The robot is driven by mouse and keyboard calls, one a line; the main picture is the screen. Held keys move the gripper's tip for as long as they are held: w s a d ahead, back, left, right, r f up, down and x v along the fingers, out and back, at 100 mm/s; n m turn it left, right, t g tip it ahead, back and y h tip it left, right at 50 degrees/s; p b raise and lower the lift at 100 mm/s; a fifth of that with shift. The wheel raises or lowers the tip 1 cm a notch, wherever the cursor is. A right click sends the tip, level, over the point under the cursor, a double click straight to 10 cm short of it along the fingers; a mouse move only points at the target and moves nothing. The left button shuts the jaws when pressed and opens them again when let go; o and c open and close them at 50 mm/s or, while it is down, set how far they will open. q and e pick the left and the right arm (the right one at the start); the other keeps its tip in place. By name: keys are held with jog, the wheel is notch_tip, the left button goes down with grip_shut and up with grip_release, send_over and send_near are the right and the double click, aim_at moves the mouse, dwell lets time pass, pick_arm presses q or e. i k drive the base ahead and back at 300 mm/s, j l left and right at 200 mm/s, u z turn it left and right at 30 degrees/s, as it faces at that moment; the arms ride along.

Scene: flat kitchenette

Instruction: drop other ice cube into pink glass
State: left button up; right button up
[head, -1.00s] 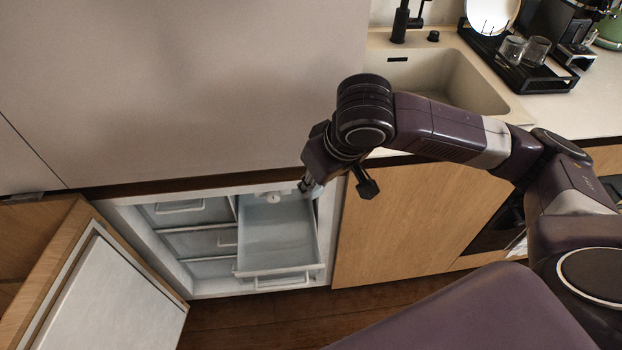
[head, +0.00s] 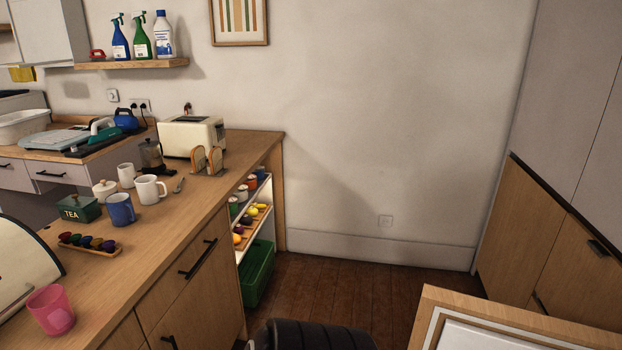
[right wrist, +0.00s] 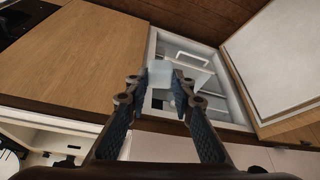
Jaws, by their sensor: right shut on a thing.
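The pink glass (head: 52,310) stands upright on the wooden counter at the lower left of the head view. In the right wrist view, a pale, translucent ice cube (right wrist: 160,73) sits between the fingertips of my right gripper (right wrist: 160,84). The right gripper is shut on the cube and holds it in the air, with the open freezer drawers (right wrist: 185,62) behind it. The pink glass does not show in the right wrist view. My left gripper is in neither view.
On the counter (head: 160,245) are a blue mug (head: 121,209), a white mug (head: 150,189), a tea box (head: 81,208), a tray of capsules (head: 92,245) and a bread bin (head: 22,262). The open fridge door (head: 480,335) is at the lower right.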

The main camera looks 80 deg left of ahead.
aim_at(52, 317)
jog(key=k+u, duration=0.1)
jog(key=u, duration=0.35)
jog(key=k+u, duration=0.1)
jog(key=u, duration=2.55)
jog(key=j, duration=0.1)
